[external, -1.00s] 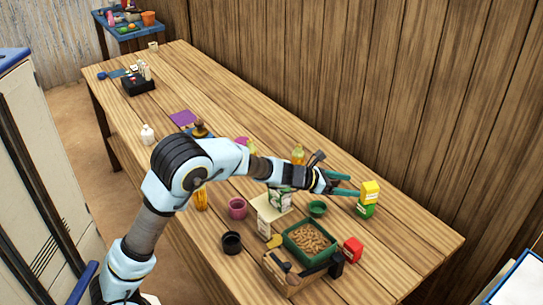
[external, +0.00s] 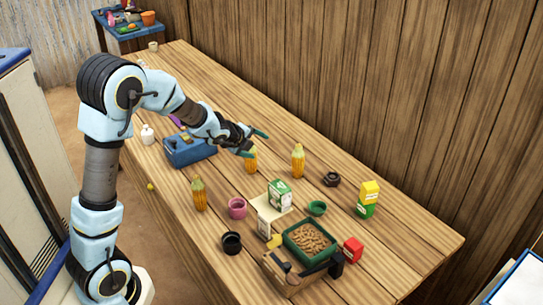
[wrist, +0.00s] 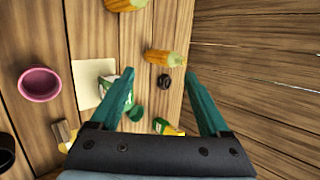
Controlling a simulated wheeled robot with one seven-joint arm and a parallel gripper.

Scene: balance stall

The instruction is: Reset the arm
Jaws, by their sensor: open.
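My gripper (external: 254,143) is open and empty, raised above the table near the blue box in the external view. Its two green fingers also show spread apart in the wrist view (wrist: 160,92).
The wooden table (external: 400,245) holds a pink cup (external: 237,208), a black cup (external: 231,242), a green bowl (external: 317,208), a green tray (external: 290,243) of brown pieces and a red box (external: 353,249). A blue box (external: 187,150) stands left. A wooden wall (external: 400,90) rises behind.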

